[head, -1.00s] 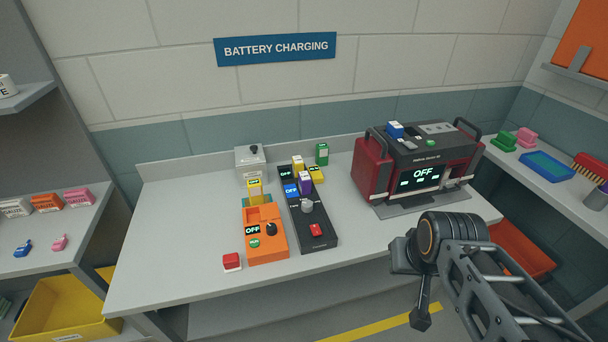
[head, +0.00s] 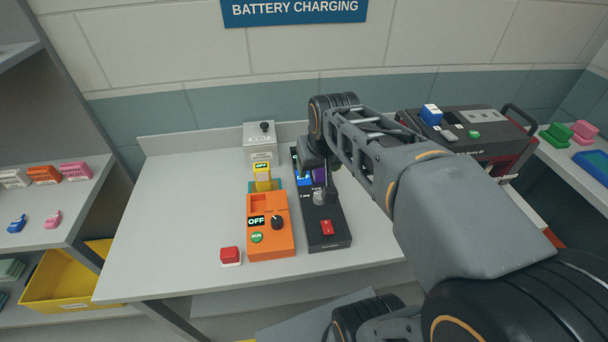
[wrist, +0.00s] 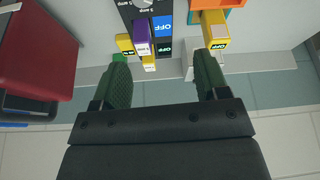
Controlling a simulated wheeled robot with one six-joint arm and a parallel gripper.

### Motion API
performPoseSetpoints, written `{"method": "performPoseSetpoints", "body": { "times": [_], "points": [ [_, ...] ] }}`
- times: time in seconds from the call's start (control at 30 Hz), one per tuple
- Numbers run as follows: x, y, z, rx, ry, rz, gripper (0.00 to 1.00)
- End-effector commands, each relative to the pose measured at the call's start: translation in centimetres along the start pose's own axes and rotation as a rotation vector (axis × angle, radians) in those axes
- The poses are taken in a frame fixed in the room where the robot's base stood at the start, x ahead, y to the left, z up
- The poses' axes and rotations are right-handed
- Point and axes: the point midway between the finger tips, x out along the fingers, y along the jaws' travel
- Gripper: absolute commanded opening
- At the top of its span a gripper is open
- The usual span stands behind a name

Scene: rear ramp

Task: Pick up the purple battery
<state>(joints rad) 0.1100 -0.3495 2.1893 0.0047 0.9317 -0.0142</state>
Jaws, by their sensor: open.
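The purple battery (wrist: 147,36) stands in the black charging strip (wrist: 125,12) in the wrist view, beside a blue OFF display. In the head view, the purple battery (head: 319,178) is mostly hidden behind my arm. My gripper (wrist: 162,68) is open and empty, its two green-padded fingers spread wide. The battery lies beyond the fingertips, toward the left finger's side, and nothing touches it. In the head view my gripper hangs over the rear part of the black strip, its fingers not clearly visible.
A red button (head: 230,255) is at the front. A dark red-and-black power station (head: 468,130) stands right. The bench's left side is clear.

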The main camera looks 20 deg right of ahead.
Motion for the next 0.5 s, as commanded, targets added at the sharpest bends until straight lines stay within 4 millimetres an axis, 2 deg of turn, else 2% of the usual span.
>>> {"method": "performPoseSetpoints", "body": {
  "times": [0.03,0.2,0.33,0.5],
  "points": [
    [1.5,1.0,-1.6,0.024,0.0,0.009,0.68],
    [3.4,3.4,-6.3,0.071,0.013,0.027,0.68],
    [4.7,4.5,-8.2,0.088,0.017,0.034,0.68],
    [7.5,5.0,-8.8,0.094,0.017,0.036,0.68]
  ]
}}
